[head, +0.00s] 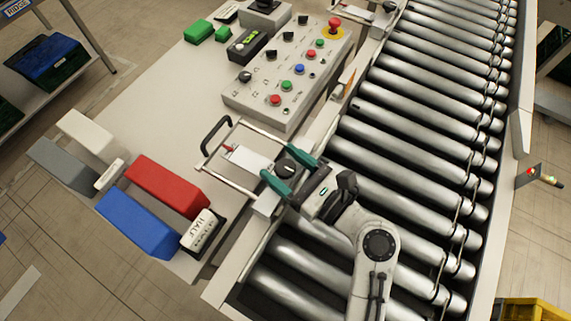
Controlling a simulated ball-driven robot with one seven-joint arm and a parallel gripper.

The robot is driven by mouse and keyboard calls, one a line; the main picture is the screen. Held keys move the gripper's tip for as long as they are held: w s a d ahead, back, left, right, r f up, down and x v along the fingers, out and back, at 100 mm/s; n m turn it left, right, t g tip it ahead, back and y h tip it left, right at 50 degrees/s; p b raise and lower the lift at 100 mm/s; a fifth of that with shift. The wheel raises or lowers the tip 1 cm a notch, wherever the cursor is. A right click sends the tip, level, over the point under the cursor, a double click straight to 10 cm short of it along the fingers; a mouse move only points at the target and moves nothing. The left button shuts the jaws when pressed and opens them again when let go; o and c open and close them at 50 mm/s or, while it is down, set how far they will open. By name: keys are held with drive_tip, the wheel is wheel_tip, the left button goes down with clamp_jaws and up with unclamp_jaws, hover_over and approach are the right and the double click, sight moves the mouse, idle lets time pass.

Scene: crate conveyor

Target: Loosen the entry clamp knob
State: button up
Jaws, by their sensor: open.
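The entry clamp knob (287,167) is a dark round knob at the end of a white plate (248,159) with a red pointer, beside the roller conveyor. Two silver rods and a black handle (213,137) frame the plate. My gripper (284,171) is open, with one teal finger on each side of the knob. The picture does not show clearly whether the fingers touch it or hover above it. Part of the knob's right side is hidden by my gripper.
A control panel (245,103) with coloured buttons and an emergency stop (334,25) stands behind the clamp. Red (167,184), blue (138,222), grey (62,164) and white (91,135) blocks lie on the table at left. Conveyor rollers (420,130) run along the right.

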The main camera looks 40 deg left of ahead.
drive_tip(key=c, duration=0.9)
drive_tip(key=shift+c, duration=0.2)
drive_tip(key=shift+n+g, duration=0.3)
drive_tip(key=shift+g, duration=0.2)
drive_tip(key=n+g+h+p, duration=0.1)
drive_tip(key=n+g, duration=0.2)
drive_tip(key=g, duration=0.1)
drive_tip(key=shift+w+r+g, duration=0.1)
drive_tip(key=shift+g, duration=0.3)
drive_tip(key=shift+n+g+h, duration=1.4)
drive_tip(key=shift+n+g, duration=0.4)
drive_tip(key=shift+g, duration=0.8)
drive_tip(key=o, duration=0.9)
